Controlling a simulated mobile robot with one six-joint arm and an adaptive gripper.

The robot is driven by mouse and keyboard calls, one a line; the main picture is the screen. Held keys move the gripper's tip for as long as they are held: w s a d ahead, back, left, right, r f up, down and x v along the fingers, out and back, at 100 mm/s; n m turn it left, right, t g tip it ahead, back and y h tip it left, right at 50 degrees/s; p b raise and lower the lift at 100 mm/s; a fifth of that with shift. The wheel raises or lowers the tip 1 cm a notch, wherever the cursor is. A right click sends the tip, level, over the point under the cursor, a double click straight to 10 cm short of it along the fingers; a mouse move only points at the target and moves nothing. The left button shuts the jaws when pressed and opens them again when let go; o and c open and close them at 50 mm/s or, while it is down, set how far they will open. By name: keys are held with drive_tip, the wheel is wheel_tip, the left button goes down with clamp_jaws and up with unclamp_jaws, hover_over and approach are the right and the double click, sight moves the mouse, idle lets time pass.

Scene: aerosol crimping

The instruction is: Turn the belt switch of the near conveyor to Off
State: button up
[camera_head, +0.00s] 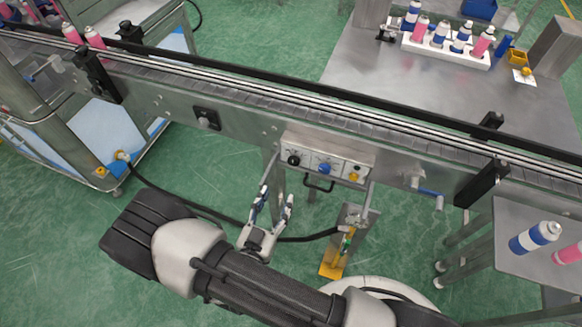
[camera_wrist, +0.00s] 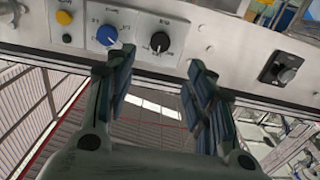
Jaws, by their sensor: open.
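The near conveyor (camera_head: 250,138) has a grey control box (camera_head: 327,151) on its side. The box carries a black knob (camera_head: 293,160), a blue knob (camera_head: 324,168) and a yellow button (camera_head: 354,176). In the wrist view the black knob (camera_wrist: 160,42), blue knob (camera_wrist: 107,35) and yellow button (camera_wrist: 64,18) show above my fingers. A separate black rotary switch (camera_head: 206,118) sits on the conveyor's side; it is also in the wrist view (camera_wrist: 287,74). I cannot read which control is the belt switch. My gripper (camera_head: 277,197) is open and empty, below and in front of the box, touching nothing.
A black handle (camera_head: 319,184) hangs under the box. A yellow foot pedal (camera_head: 332,264) stands on the floor beside my arm. A table at right (camera_head: 508,237) holds cans. The back table (camera_head: 375,80) carries a white rack of cans. Green floor left of the gripper is mostly clear.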

sight(293, 163)
drive_tip(key=b+x, duration=0.2)
drive_tip(key=x, duration=1)
drive_tip(key=shift+w, duration=0.1)
drive_tip(key=shift+c, duration=0.5)
drive_tip(key=c, duration=1)
